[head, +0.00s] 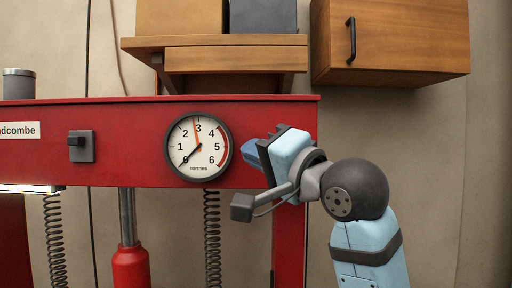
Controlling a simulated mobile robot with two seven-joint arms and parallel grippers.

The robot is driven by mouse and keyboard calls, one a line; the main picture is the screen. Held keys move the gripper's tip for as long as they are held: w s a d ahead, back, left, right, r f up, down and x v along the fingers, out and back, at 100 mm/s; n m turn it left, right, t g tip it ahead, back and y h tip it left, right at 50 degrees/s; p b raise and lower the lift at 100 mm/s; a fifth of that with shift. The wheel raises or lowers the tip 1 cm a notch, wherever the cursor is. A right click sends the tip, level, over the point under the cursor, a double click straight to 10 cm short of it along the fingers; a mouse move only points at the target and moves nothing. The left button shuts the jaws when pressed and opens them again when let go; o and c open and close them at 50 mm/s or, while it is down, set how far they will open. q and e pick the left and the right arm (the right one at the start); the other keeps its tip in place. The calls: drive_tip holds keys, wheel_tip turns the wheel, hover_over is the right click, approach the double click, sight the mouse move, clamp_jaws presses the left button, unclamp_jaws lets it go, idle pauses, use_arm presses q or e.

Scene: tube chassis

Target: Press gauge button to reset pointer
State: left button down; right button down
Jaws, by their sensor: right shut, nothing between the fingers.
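The round gauge (198,147) has a white dial and a dark rim and sits on the front of the red press beam (120,113). Its black pointer rests at 0, and an orange-red pointer stands just short of 3. A red arc marks the right side of the dial. I cannot make out a button on the gauge; one may be hidden by the gripper. My right gripper (251,153) is shut and empty, just right of the gauge rim, with its tips toward the gauge. I cannot tell whether it touches. My left gripper is not in view.
A grey switch box (81,146) is left of the gauge. Below the beam are springs (211,235) and a red jack (130,266). A wooden shelf (230,59) and a cabinet (390,40) hang above. Space below the gauge is fairly open.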

drive_tip(key=shift+w, duration=0.1)
drive_tip(key=shift+w+p, duration=0.35)
drive_tip(key=shift+w+p, duration=0.3)
drive_tip(key=shift+w, duration=0.15)
idle(0.8)
drive_tip(key=shift+s, duration=0.9)
